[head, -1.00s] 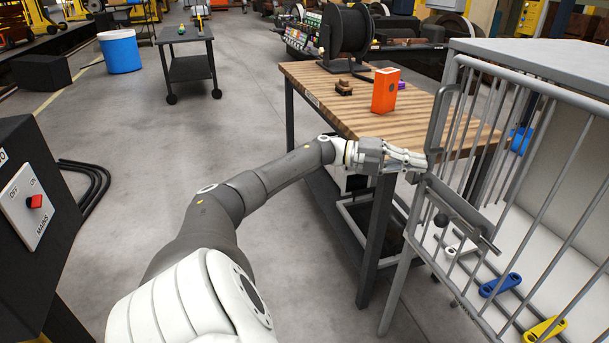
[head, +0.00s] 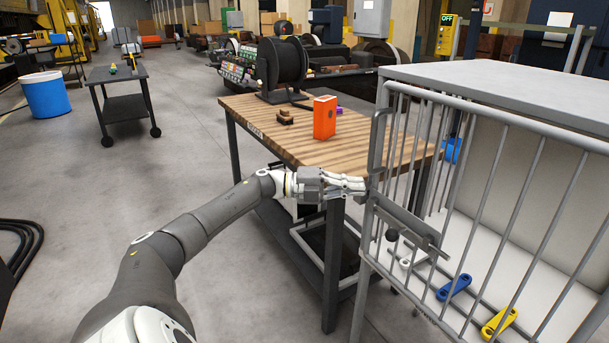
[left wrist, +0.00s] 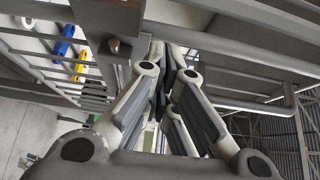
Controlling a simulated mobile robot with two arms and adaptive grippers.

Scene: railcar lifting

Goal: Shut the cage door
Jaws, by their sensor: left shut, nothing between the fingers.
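The grey barred cage door (head: 480,113) stands at the right in the head view. Its upright handle (head: 376,142) is at its left edge, with a latch plate (head: 412,222) and dark round knob (head: 392,235) lower down. I cannot tell how wide any gap between door and frame is. My left gripper (head: 362,187) is shut and empty, its fingertips at the door's left edge just below the handle; contact is unclear. In the left wrist view, the shut fingers (left wrist: 165,75) point towards the bars and the handle (left wrist: 291,100) is to their right. My right gripper is not in view.
The cage (head: 500,80) holds a blue tag (head: 454,287) and a yellow tag (head: 499,323). A wooden workbench (head: 290,145) with an orange box (head: 324,118) and a cable reel (head: 282,62) stands left of it, close behind my arm.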

